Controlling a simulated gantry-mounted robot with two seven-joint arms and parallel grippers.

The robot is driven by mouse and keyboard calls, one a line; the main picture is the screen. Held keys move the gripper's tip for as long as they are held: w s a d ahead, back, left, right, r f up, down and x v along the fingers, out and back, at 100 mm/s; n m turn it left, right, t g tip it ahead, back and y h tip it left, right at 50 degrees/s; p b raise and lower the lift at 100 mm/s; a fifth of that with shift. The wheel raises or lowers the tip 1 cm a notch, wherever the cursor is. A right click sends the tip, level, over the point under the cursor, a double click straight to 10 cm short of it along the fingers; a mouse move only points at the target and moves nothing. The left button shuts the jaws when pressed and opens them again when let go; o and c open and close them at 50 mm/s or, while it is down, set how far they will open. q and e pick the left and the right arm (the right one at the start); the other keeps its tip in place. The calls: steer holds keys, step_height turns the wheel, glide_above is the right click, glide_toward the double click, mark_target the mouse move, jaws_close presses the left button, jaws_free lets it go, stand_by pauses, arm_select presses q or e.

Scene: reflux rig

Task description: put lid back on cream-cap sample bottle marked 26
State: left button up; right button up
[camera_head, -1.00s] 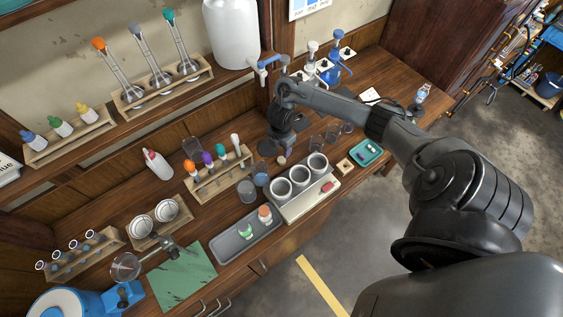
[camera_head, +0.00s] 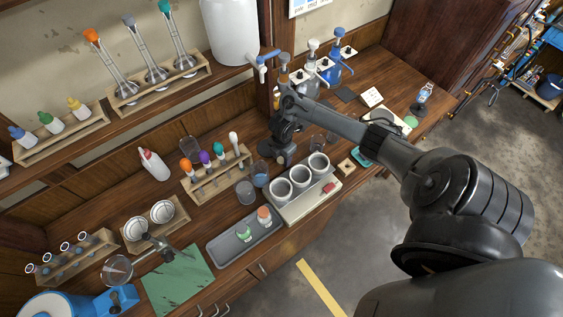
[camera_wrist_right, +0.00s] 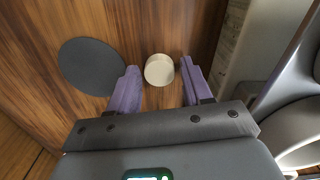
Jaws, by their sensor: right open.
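A round cream cap (camera_wrist_right: 159,70) lies between the two purple fingers of my right gripper (camera_wrist_right: 158,83) in the right wrist view, over the wooden bench. The fingers are open, with a gap on both sides of the cap. I cannot tell whether it is a loose lid or sits on something. In the head view my right gripper (camera_head: 284,158) is low over the bench, behind the three white cups, and hides the cap. I cannot read a number 26 on any bottle. My left gripper is not in view.
A dark round mat (camera_wrist_right: 91,66) lies left of the cap. The pale block with white cups (camera_head: 301,200) stands close in front of my right gripper. Beakers (camera_head: 246,191) and a tube rack (camera_head: 216,180) stand to the left.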

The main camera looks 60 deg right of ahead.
mark_target(282, 159)
steer(key=shift+f, duration=0.25)
steer(key=c, duration=0.8)
arm_select(q)
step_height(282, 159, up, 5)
steer(key=p, duration=0.5)
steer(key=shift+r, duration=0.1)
arm_select(e)
steer(key=shift+o, duration=0.2)
step_height(282, 159, up, 10)
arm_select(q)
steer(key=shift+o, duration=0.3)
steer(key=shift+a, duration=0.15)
